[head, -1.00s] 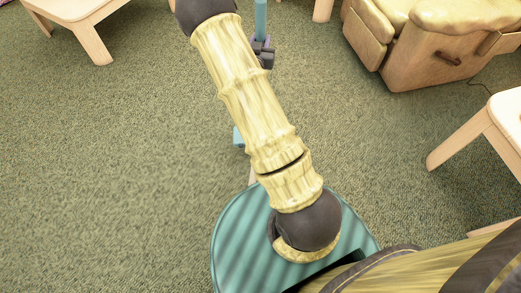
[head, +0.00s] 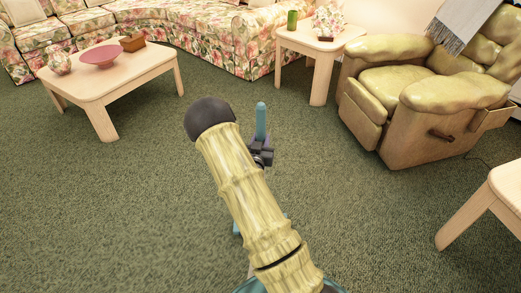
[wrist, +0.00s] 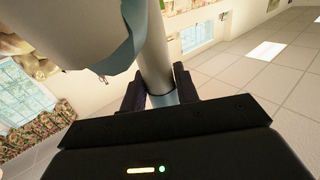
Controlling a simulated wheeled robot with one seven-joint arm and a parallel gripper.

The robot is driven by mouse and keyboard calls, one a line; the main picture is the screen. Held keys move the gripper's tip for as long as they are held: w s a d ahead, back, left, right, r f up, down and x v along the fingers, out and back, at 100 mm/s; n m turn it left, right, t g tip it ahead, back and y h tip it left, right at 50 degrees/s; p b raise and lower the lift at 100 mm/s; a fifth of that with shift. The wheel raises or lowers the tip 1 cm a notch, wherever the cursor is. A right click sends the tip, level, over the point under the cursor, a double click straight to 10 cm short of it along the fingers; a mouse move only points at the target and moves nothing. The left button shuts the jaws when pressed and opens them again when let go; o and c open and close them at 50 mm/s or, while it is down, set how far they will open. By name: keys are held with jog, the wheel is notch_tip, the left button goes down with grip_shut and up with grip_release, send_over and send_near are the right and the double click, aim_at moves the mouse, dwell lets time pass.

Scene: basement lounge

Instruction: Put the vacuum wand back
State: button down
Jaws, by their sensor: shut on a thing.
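The vacuum wand (head: 261,121) is a blue-teal stick standing roughly upright just past the far end of my arm in the head view. A lower blue bit shows beside my arm; my arm hides most of what lies between. My gripper (head: 262,154) is shut on the wand below its rounded top. In the wrist view, the two dark fingers close around a grey-blue tube of the wand (wrist: 155,62). A large pale shape with a teal edge fills the upper left there; I cannot tell what it is. No dock or holder for the wand is recognizable.
A low wooden table (head: 110,81) with a pink bowl stands at left. A floral sofa (head: 190,35) lines the back. A side table (head: 318,45), a recliner (head: 420,110) and another table (head: 492,200) stand at right. Green carpet (head: 110,210) is clear around my arm.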

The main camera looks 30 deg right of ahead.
jog(key=shift+d+f, duration=0.1)
jog(key=shift+d, duration=0.05)
jog(key=shift+w+f+b, duration=0.1)
jog(key=shift+f+b, duration=0.45)
jog(key=shift+f, duration=1.25)
jog(key=c, duration=1.1)
grip_release()
jog(key=shift+o, duration=0.2)
jog(key=shift+s+a, duration=0.2)
jog(key=shift+a, duration=0.05)
jog(key=p+v, duration=0.2)
jog(key=v, duration=0.9)
jog(key=shift+s+a, duration=0.2)
jog(key=shift+s, duration=0.05)
jog(key=shift+w, duration=0.1)
